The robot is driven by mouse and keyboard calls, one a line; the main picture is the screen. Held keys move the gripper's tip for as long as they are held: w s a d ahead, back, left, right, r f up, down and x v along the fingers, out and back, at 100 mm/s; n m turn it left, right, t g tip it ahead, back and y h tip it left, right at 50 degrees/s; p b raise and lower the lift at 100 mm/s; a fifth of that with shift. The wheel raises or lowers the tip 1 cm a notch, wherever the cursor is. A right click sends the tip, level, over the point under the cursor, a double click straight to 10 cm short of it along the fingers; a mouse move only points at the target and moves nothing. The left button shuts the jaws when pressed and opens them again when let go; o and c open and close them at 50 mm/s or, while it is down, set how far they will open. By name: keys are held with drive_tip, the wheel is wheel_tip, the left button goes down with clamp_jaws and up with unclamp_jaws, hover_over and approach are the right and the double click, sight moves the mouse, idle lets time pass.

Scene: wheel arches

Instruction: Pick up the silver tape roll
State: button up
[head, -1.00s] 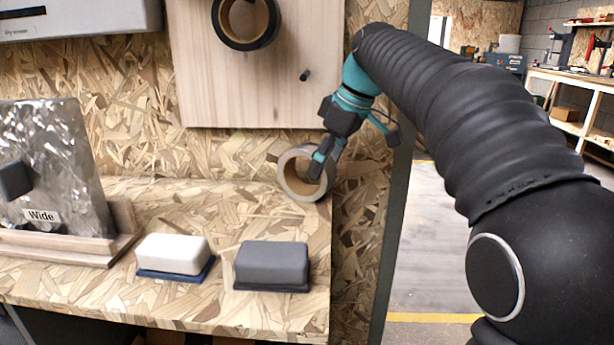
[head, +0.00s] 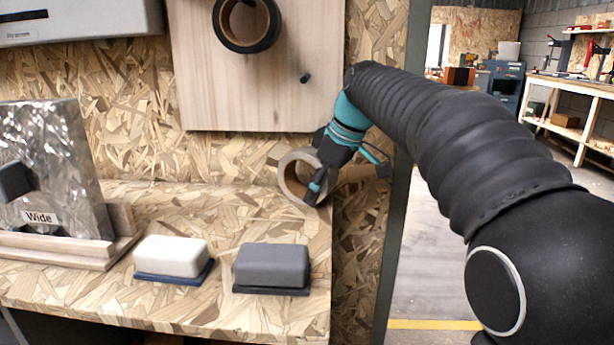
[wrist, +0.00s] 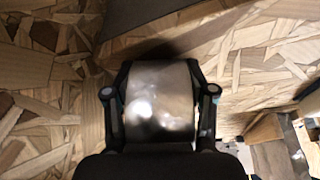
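The silver tape roll (head: 290,182) stands on its rim at the right end of the wooden worktop, its round opening facing the head camera. In the wrist view its shiny silver outer band (wrist: 160,103) fills the space between my fingers. My gripper (head: 345,184) comes down on it from above right. One finger crosses the ring's open face in the head view. In the wrist view the fingers of my gripper (wrist: 159,70) lie along both side edges of the roll and appear to touch them. The roll's far side is hidden.
A marbled panel labelled "Wide" (head: 60,175) stands left. A black tape roll (head: 262,38) hangs on the wooden board (head: 230,95). The worktop's middle is clear.

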drive_tip(key=c, duration=0.5)
drive_tip(key=shift+r, duration=0.55)
wheel_tip(320, 180, up, 4)
drive_tip(key=shift+f+p, duration=0.2)
drive_tip(key=shift+p, duration=0.4)
drive_tip(key=s+d+r, duration=0.2)
drive_tip(key=d, duration=0.1)
drive_tip(key=s+d+r, duration=0.2)
drive_tip(key=d, duration=0.1)
drive_tip(key=s+d+r, duration=0.2)
drive_tip(key=d, duration=0.1)
drive_tip(key=shift+s+d+r, duration=0.2)
drive_tip(key=shift+s+d, duration=0.05)
drive_tip(key=shift+s, duration=0.15)
